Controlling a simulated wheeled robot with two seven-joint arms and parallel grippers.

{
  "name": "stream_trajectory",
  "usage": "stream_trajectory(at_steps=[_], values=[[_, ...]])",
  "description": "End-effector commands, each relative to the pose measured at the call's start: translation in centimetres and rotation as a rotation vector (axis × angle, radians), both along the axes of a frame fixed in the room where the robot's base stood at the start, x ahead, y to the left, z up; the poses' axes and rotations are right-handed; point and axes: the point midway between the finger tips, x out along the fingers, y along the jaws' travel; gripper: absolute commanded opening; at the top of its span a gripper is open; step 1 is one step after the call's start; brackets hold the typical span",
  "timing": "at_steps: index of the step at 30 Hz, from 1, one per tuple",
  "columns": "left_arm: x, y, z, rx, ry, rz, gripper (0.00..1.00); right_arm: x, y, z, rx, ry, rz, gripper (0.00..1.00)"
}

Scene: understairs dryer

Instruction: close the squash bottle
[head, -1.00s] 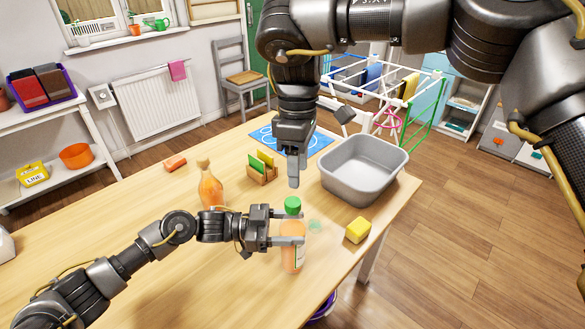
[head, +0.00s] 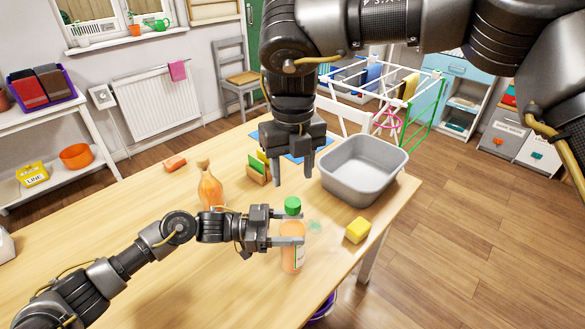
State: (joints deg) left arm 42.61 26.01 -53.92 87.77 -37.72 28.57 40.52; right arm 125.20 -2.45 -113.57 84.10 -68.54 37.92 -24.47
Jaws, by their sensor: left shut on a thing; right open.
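The squash bottle (head: 292,258), clear with orange liquid and a pale label, stands upright on the wooden table. A green cap (head: 292,205) shows at its top; I cannot tell whether it is fully seated. My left gripper (head: 300,228) comes from the left and is shut on the upper part of the bottle, its fingers hiding the neck area. My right gripper (head: 293,171) points down, open and empty, above and a little behind the cap, apart from it.
A grey basin (head: 363,170) stands behind to the right, a yellow sponge (head: 358,230) right of the bottle. An orange-brown bottle (head: 210,190) and a small wooden rack (head: 258,170) stand to the left.

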Motion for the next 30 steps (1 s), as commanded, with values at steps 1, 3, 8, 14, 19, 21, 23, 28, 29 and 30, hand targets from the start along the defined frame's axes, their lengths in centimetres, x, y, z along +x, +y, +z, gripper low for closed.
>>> stream_trajectory(at_steps=[1,3,8,14,19,21,23,28,29,30], values=[[0.0,0.0,-0.2,0.004,0.004,0.000,0.00,0.0,0.0,0.0,0.000,0.000,0.015,0.50],[0.0,0.0,-0.2,0.004,0.004,0.000,0.00,0.0,0.0,0.0,0.000,0.000,0.030,0.50],[0.0,0.0,-0.2,0.004,0.004,0.000,0.00,0.0,0.0,0.0,0.000,0.000,0.032,0.50],[0.0,0.0,-0.2,0.004,0.004,0.000,0.00,0.0,0.0,-0.3,0.000,0.001,0.031,0.50],[0.0,0.0,-0.2,0.004,0.004,0.000,0.00,0.0,0.0,-2.0,-0.001,0.004,0.030,0.50],[0.0,0.0,-0.2,0.004,0.004,0.000,0.00,-0.1,-0.1,-3.1,-0.002,0.005,0.031,0.50],[0.0,0.0,-0.2,0.004,0.004,0.000,0.00,0.0,0.0,-4.0,-0.001,0.004,0.030,0.50],[0.0,0.0,-0.2,0.004,0.003,0.000,0.00,-0.1,-0.1,-6.3,-0.002,0.003,0.030,0.50],[0.0,0.0,-0.2,0.004,0.003,0.000,0.00,-0.1,-0.1,-6.7,-0.002,0.003,0.030,0.50],[0.0,0.0,-0.2,0.004,0.003,0.000,0.00,-0.1,0.0,-7.0,-0.002,0.002,0.030,0.50]])
